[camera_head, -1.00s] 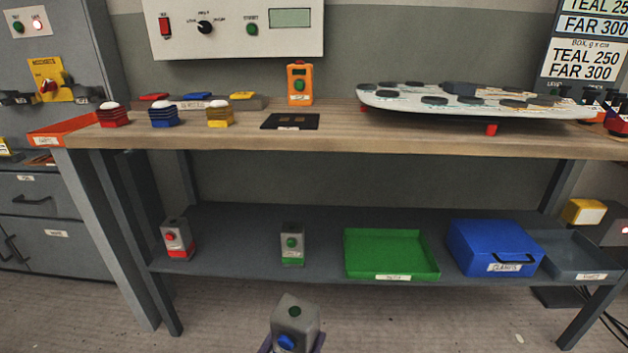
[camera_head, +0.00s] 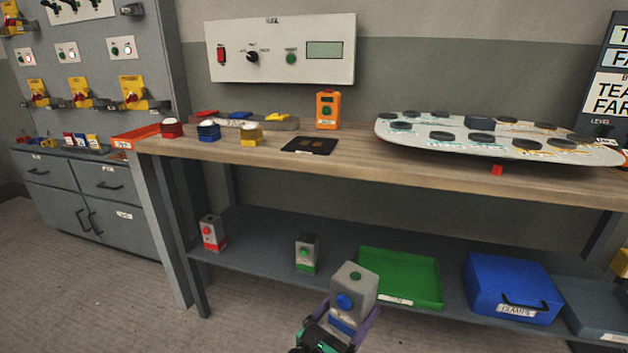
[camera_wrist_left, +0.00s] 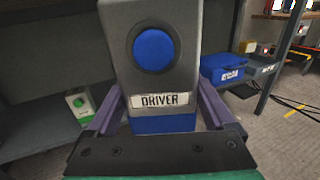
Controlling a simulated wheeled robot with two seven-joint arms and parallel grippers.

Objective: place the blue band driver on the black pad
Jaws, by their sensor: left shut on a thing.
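The blue band driver (camera_head: 352,291) is a grey box with a blue round button, a green knob on top and a blue band low down. My left gripper (camera_head: 343,323) is shut on it, in front of the bench's lower shelf. In the left wrist view the driver (camera_wrist_left: 154,60) stands between the two purple fingers, with a "DRIVER" label above its blue band. The black pad (camera_head: 309,146) lies flat on the wooden bench top, with small brown marks on it. The driver is apart from the pad, lower and nearer. My right gripper is not in view.
An orange device (camera_head: 328,110) stands just behind the pad. A yellow-based button (camera_head: 251,136) is to its left and a white board (camera_head: 490,139) to its right. The bench's front edge (camera_head: 400,181) lies between driver and pad. Red-band (camera_head: 212,234) and green-band (camera_head: 306,254) drivers stand on the lower shelf.

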